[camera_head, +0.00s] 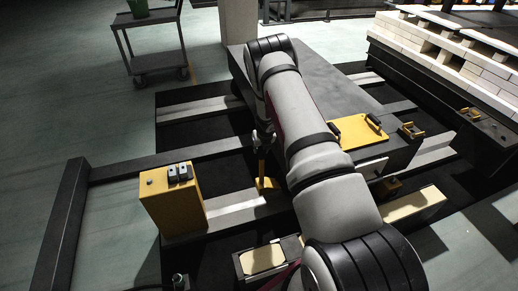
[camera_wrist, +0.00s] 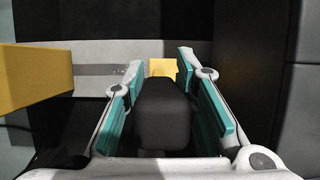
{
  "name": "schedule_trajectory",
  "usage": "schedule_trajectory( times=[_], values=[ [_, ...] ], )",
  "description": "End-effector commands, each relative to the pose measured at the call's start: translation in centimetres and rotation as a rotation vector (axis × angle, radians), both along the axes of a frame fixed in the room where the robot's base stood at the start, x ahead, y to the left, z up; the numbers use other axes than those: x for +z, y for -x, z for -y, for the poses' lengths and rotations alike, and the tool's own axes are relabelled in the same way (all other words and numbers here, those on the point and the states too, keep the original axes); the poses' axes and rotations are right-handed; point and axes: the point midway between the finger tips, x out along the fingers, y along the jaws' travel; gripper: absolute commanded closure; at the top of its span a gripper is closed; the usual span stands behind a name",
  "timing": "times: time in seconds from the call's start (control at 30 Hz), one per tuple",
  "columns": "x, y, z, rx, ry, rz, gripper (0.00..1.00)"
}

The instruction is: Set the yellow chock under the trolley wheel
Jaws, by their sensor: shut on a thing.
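The yellow chock (camera_head: 267,184) shows low beside my arm, at the pale rail, with a thin yellow upright part above it. In the wrist view its yellow part (camera_wrist: 163,67) shows beyond the fingertips, against the pale rail. My gripper (camera_head: 263,143) points down above the chock, partly hidden by my arm. In the wrist view the teal-padded fingers are shut on a dark block-like part (camera_wrist: 166,112), which seems to be the chock's grip. The dark flat-topped trolley (camera_head: 310,80) stands on the rails behind my arm. I cannot make out its wheel. Whether the chock touches the rail is unclear.
Pale rails (camera_head: 225,212) cross a dark pit. A kiln car with white bricks (camera_head: 455,60) is at the right. A small cart (camera_head: 160,60) stands at the upper left. The left floor is clear.

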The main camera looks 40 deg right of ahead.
Motion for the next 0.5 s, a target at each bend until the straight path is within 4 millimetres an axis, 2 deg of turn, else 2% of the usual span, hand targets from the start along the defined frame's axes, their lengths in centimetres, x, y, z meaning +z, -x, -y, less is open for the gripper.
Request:
schedule_trajectory(
  times=[0.03, 0.27, 0.5],
  values=[
    [0.48, -0.35, 0.19, 0.001, 0.005, 0.008, 1.0],
    [0.47, -0.36, 0.14, 0.004, 0.004, 0.005, 1.0],
    [-0.3, -0.34, 0.17, 0.002, 0.003, 0.003, 1.0]
  ],
)
